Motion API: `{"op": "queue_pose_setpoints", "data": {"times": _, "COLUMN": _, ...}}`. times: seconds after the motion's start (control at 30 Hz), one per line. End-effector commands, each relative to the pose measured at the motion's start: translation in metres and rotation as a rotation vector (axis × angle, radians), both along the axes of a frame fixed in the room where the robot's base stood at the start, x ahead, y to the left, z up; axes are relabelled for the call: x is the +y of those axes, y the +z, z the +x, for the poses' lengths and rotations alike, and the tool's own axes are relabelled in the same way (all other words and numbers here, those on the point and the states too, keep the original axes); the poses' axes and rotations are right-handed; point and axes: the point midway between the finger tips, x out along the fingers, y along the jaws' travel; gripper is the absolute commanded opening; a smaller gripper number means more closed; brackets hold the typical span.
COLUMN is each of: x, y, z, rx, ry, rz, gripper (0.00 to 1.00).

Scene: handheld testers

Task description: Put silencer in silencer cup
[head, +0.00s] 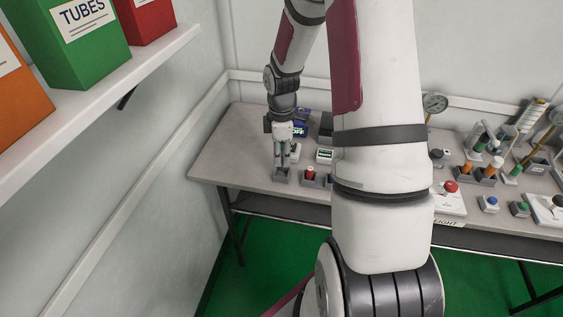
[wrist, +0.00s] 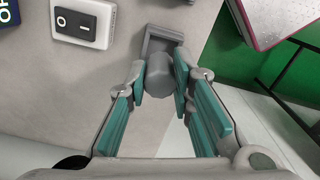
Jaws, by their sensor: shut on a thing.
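The silencer is a grey cylinder (wrist: 159,73) between the fingertips in the wrist view. My gripper (wrist: 161,80) has its teal-padded fingers shut on it. A small square grey cup (wrist: 165,32), which I take as the silencer cup, lies just beyond the silencer. The silencer's far end overlaps the cup's opening in the picture; I cannot tell whether it is inside. In the head view my gripper (head: 282,155) points down right over the grey cup (head: 282,176) near the table's front left corner. The silencer is too small to make out there.
A white rocker switch (wrist: 85,22) sits left of the cup in the wrist view. The table (head: 235,168) has its front edge close to the cup. A wall shelf (head: 110,85) with boxes is at the upper left.

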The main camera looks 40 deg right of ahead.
Motion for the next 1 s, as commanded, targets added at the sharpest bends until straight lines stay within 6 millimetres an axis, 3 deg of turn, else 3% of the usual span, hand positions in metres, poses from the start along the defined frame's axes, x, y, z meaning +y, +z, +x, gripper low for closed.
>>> {"op": "queue_pose_setpoints", "data": {"times": 0.23, "x": 0.001, "y": -0.031, "z": -0.001, "rx": 0.002, "ry": 0.000, "rz": 0.000, "gripper": 0.00}}
{"op": "queue_pose_setpoints", "data": {"times": 0.6, "x": 0.000, "y": -0.035, "z": -0.001, "rx": 0.001, "ry": 0.000, "rz": 0.001, "gripper": 0.00}}
{"op": "queue_pose_setpoints", "data": {"times": 0.63, "x": 0.000, "y": -0.035, "z": -0.001, "rx": 0.001, "ry": 0.000, "rz": 0.001, "gripper": 0.24}}
{"op": "queue_pose_setpoints", "data": {"times": 0.7, "x": 0.000, "y": -0.035, "z": -0.001, "rx": 0.001, "ry": 0.000, "rz": 0.001, "gripper": 0.40}}
{"op": "queue_pose_setpoints", "data": {"times": 1.0, "x": 0.000, "y": -0.034, "z": -0.001, "rx": 0.000, "ry": 0.000, "rz": 0.000, "gripper": 0.41}}
